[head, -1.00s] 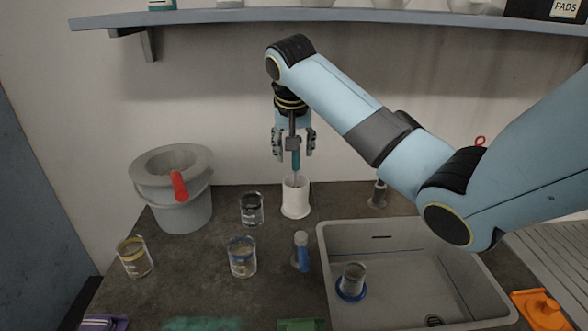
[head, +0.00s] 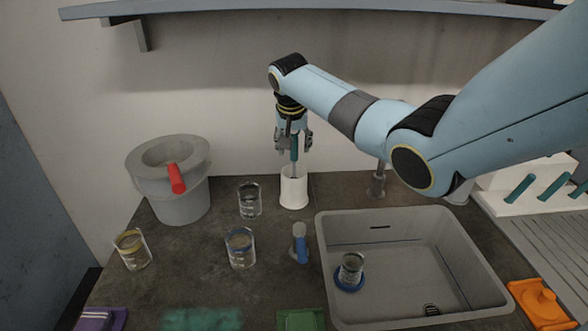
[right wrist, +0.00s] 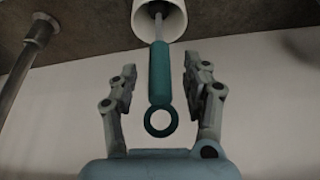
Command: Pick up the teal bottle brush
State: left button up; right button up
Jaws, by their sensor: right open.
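The teal bottle brush (head: 294,149) stands upright in a white holder (head: 294,190) on the counter, handle up. In the right wrist view its teal handle (right wrist: 160,75) and end ring lie between the two fingers, and its shaft runs into the white holder (right wrist: 160,17). My right gripper (head: 294,142) is open around the handle, with a gap on each side; it also shows in the right wrist view (right wrist: 162,82). The brush's lower end is hidden in the holder. My left gripper is out of view.
A grey bucket (head: 180,205) with a red handle stands at left. A shelf (head: 320,10) runs above.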

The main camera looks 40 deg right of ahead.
jog(key=shift+w+f, duration=0.1)
jog(key=shift+f, duration=0.1)
grip_shut()
jog(key=shift+r, duration=0.2)
